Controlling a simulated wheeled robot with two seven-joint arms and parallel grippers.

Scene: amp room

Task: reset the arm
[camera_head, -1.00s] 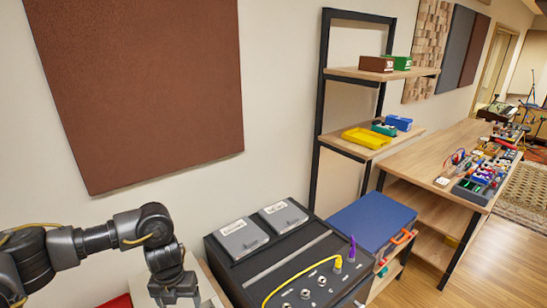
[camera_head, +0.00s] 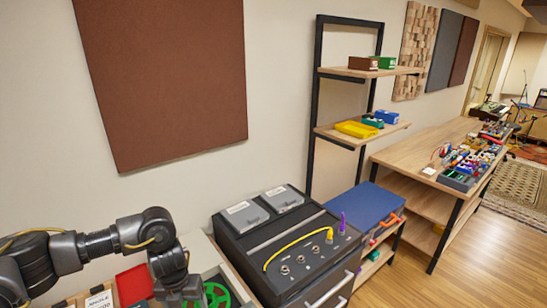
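My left arm comes in from the left edge and bends down at its elbow. The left gripper (camera_head: 181,297) points down at the bottom edge, and its fingertips are not clearly visible. It is near a tray with a green round part (camera_head: 214,294) in it. I cannot tell whether the gripper holds anything. My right arm and gripper are out of view.
A black amp unit (camera_head: 290,245) with a yellow cable (camera_head: 290,248) and purple plug stands right of the arm. A red item (camera_head: 134,284) lies left of the gripper. Beyond are a blue-topped cart (camera_head: 362,208), shelves (camera_head: 368,72) and a workbench (camera_head: 410,157). Wood floor is open at right.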

